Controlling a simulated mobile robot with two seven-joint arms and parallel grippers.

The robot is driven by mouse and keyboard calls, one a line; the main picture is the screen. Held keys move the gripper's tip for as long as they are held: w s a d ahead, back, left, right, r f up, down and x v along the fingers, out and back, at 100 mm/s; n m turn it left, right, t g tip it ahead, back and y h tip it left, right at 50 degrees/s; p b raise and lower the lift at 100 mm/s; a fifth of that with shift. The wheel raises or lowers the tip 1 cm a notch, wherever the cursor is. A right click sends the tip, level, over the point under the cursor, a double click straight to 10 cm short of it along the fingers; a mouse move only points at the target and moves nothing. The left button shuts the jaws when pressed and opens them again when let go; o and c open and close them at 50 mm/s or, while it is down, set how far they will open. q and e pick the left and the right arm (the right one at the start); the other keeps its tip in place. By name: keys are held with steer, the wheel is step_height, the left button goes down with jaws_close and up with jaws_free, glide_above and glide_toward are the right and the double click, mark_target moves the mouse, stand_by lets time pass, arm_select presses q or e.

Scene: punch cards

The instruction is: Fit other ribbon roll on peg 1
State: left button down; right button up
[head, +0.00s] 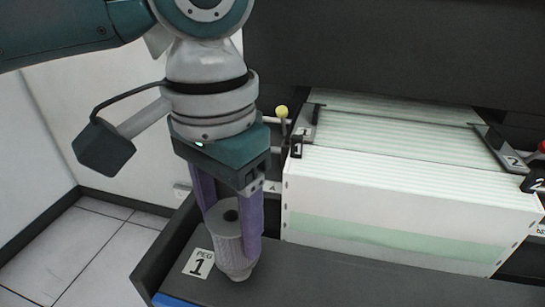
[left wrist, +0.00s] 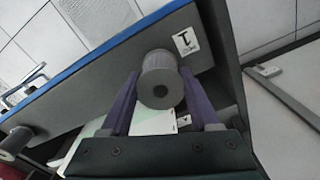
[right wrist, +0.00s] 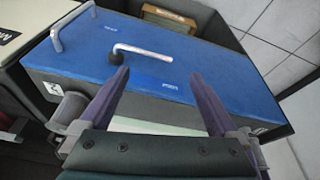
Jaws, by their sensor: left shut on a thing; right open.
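The ribbon roll (head: 229,232) is a grey cylinder with a dark centre hole. It stands about upright between the purple fingers of my left gripper (head: 233,240), which is shut on it. The left wrist view shows the roll (left wrist: 160,80) end-on between the fingers, near the "1" label (left wrist: 185,43). My right gripper (right wrist: 160,76) is open and empty above a blue panel.
A stack of white and green paper (head: 400,205) fills the bay right of the left gripper, with yellow-knobbed (head: 281,111) and red-knobbed levers beside it. The blue panel (right wrist: 180,65) carries metal handles. Another grey roll (right wrist: 70,107) sits by a "2" label. Floor at left is clear.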

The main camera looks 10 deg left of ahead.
arm_select(q)
steer(key=shift+f+b, duration=0.3)
steer(key=shift+f, duration=0.85)
stand_by(0.4)
steer(key=shift+c, duration=0.2)
jaws_free()
